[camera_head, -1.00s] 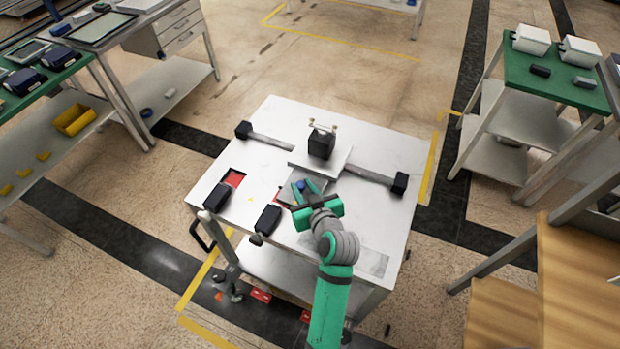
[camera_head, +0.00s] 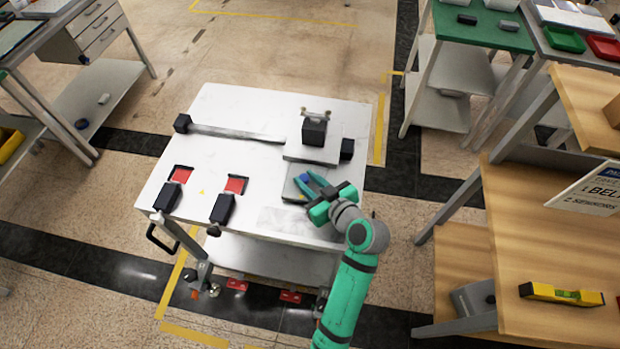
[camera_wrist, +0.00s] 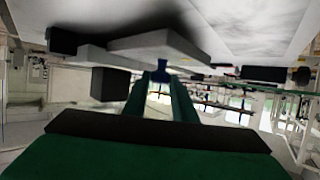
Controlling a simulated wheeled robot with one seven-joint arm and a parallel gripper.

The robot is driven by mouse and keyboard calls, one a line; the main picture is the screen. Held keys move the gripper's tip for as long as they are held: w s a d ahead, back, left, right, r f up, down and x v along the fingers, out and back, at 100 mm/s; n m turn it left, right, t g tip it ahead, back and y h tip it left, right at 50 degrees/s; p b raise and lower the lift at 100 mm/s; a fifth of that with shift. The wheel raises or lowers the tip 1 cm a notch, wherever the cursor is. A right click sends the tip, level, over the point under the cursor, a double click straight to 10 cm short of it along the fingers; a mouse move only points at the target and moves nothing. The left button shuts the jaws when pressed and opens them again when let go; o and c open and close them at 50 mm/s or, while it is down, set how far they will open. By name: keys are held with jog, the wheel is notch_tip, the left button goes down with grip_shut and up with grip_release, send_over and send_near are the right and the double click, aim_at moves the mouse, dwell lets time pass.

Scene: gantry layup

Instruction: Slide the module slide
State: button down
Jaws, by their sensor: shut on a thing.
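The module slide is a light grey carriage plate (camera_head: 303,153) with a black block (camera_head: 314,131) on top, riding on a rail (camera_head: 240,134) across the white table. The carriage is at the right end of the rail, close beside the black right end stop (camera_head: 347,149); I cannot tell whether they touch. A grey front plate bears a blue knob (camera_head: 305,179). My gripper (camera_head: 312,181) is shut on this knob. In the wrist view, the blue knob (camera_wrist: 161,70) sits between the green fingertips (camera_wrist: 160,78).
The black left end stop (camera_head: 182,123) stands at the rail's far end, with the rail bare between. Two black blocks (camera_head: 222,208) sit beside red recesses (camera_head: 235,185) at the table's front left. A wooden bench (camera_head: 540,220) stands to the right.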

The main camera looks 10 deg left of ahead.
jog(key=shift+d+f, duration=0.1)
jog(key=shift+d, duration=0.2)
jog(key=c, duration=1.5)
grip_release()
jog(key=shift+o, duration=0.2)
jog(key=v, duration=1.1)
jog(key=shift+a, duration=0.1)
